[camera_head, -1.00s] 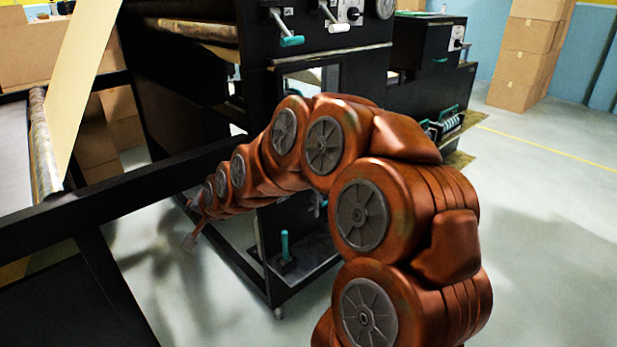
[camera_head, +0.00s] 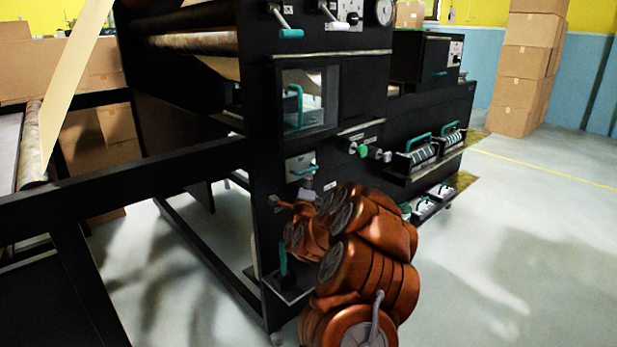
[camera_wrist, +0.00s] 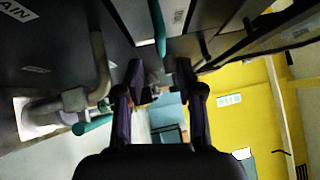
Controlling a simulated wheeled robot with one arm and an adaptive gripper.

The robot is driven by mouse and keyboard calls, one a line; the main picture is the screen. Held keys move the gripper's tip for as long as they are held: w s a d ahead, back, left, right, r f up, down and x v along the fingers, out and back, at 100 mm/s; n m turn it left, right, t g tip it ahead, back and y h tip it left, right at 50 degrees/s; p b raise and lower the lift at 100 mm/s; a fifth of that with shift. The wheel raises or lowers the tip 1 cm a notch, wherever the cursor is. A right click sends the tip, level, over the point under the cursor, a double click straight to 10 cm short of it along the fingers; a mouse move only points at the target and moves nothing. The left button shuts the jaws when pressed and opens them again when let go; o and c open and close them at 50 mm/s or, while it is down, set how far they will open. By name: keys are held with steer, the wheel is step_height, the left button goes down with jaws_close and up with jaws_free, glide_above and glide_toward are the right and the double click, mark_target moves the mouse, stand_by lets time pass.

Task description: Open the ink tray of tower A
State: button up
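No label naming tower A is readable.
A grey pipe fitting (camera_wrist: 75,100) with a teal lever is left of my fingers, by a label ending in "AIN". Rollers with teal handles (camera_head: 420,150) are on the tower's right side. Cardboard boxes (camera_head: 527,75) stand at the back. Floor at right is clear.

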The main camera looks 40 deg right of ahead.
mark_target(308, 171)
steer(key=shift+x, duration=3.85)
steer(key=shift+r, duration=0.1)
steer(key=shift+c, duration=0.2)
jaws_close()
